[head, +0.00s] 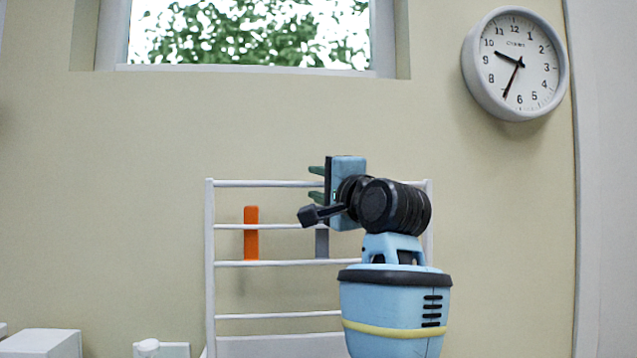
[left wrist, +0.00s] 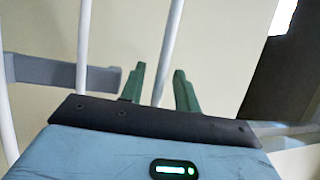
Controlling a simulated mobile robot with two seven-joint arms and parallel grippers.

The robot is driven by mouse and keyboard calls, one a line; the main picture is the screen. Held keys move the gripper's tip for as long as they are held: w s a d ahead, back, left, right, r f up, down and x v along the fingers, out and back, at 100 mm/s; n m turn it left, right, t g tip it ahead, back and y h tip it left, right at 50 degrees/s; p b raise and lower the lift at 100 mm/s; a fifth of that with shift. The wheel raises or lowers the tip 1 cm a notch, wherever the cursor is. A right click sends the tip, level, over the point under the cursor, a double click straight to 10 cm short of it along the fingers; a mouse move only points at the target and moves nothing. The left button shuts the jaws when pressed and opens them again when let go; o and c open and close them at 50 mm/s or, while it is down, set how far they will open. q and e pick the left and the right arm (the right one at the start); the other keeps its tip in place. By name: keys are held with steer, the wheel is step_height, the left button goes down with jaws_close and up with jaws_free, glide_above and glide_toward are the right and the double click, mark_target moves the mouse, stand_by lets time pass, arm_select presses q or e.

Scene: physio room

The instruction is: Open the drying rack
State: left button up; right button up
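The drying rack (head: 209,270) is a white frame with several horizontal bars, upright and apparently flat near the beige wall. An orange upright piece (head: 251,232) and a grey upright piece (head: 322,243) are on it. My left gripper (head: 316,183) is at the top bar, its green fingers apart, one above and one below the bar's line. In the left wrist view the fingers (left wrist: 159,85) are open, with a white bar (left wrist: 168,50) showing between them; I cannot tell if they touch it. My arm hides the rack's right part. My right gripper is not in view.
A window (head: 250,35) is above the rack and a round clock (head: 515,64) hangs at the upper right. White box-like things (head: 45,343) stand at the lower left. A grey bracket (left wrist: 60,72) is left of the fingers in the left wrist view.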

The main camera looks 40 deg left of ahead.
arm_select(q)
steer(key=shift+c, duration=0.4)
jaws_close()
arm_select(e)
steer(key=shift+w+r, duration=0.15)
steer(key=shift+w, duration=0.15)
arm_select(q)
steer(key=shift+f, duration=0.1)
